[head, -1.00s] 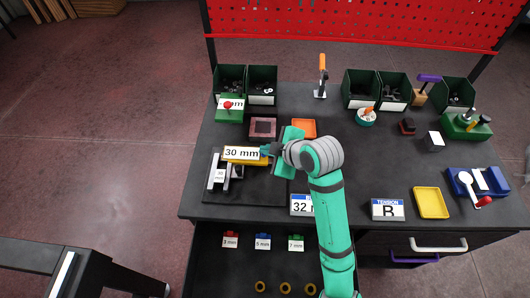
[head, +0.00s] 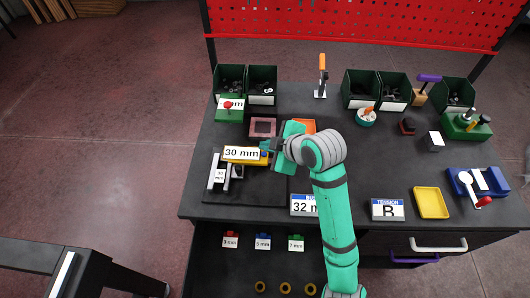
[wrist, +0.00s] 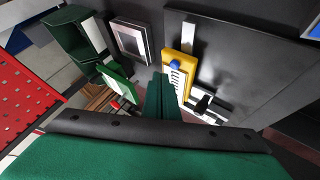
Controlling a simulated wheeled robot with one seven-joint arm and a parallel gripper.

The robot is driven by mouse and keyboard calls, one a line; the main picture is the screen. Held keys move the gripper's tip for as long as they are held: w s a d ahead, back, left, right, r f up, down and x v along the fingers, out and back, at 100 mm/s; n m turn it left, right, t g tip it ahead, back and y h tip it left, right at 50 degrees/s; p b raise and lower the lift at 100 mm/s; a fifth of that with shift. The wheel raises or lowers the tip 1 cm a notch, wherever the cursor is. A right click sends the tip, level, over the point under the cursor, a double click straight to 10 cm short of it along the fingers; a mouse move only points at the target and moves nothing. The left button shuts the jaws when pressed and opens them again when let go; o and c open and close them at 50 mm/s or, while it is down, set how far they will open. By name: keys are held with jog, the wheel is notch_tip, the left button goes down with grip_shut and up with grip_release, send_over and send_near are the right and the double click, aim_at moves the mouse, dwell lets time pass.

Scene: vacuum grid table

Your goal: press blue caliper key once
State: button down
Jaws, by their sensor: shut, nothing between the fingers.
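The caliper has a yellow body (head: 250,161) with a white "30 mm" readout (head: 242,153) and grey jaws reaching toward the front. Its blue key (head: 264,154) is at the right end of the readout. In the wrist view the yellow body (wrist: 187,62) shows with the blue key (wrist: 174,65) raised on it. My gripper (head: 268,146) is shut and empty, close by the key on its far side. In the wrist view its green fingers (wrist: 161,100) are together, left of and below the key in the picture. Contact with the key cannot be seen.
A pink square frame (head: 263,128) and an orange tray (head: 304,126) lie behind the caliper. A green block with a red knob (head: 229,113) stands back left. A "32 mm" sign (head: 303,205) stands in front. The table right of my arm has free room.

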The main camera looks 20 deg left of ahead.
jog(key=shift+r, duration=2.3)
